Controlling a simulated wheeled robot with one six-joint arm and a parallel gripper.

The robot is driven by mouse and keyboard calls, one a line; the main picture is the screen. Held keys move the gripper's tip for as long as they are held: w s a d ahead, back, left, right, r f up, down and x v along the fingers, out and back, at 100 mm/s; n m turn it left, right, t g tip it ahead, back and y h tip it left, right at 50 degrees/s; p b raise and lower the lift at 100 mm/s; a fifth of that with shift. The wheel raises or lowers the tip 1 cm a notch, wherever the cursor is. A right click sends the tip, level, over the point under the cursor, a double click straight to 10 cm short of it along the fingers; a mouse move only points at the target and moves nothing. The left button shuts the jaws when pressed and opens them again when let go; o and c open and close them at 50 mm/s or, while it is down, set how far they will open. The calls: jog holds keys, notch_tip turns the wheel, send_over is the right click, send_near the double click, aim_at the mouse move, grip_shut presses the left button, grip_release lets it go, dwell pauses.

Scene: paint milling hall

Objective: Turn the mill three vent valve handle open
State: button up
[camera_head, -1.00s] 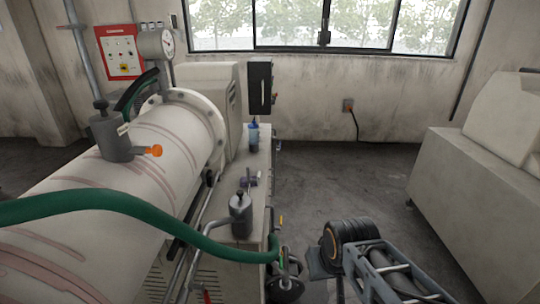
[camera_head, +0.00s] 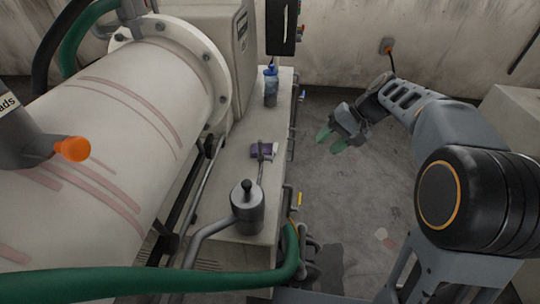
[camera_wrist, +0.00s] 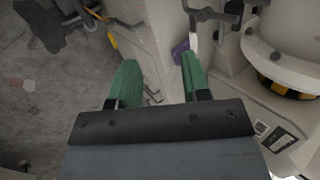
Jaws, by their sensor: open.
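My gripper (camera_head: 330,140) is open and empty, with green fingertips, in the air right of the mill's bench in the head view. In the wrist view the two green fingers (camera_wrist: 157,82) stand apart. No readable label marks the vent valve handle. A small yellow part (camera_head: 299,198) sits by pipes on the bench's right side, below and left of my gripper; a yellow part (camera_wrist: 112,40) also shows in the wrist view. A grey T-shaped fitting (camera_head: 262,149) stands on the bench.
The cream mill drum (camera_head: 120,110) fills the left. A green hose (camera_head: 150,281) crosses in front.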

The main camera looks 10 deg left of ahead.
jog(key=w+a+f+n+g+y+b, duration=0.45)
jog(key=w+f+g+y, duration=0.2)
jog(key=w+f, duration=0.45)
jog(key=s+a, duration=0.4)
jog(key=a, duration=0.8)
jog(key=shift+s+a+f+t+y, duration=0.2)
jog(key=shift+f+t+y, duration=0.15)
jog(key=shift+f+t, duration=0.1)
jog(key=shift+m, duration=0.25)
grip_shut()
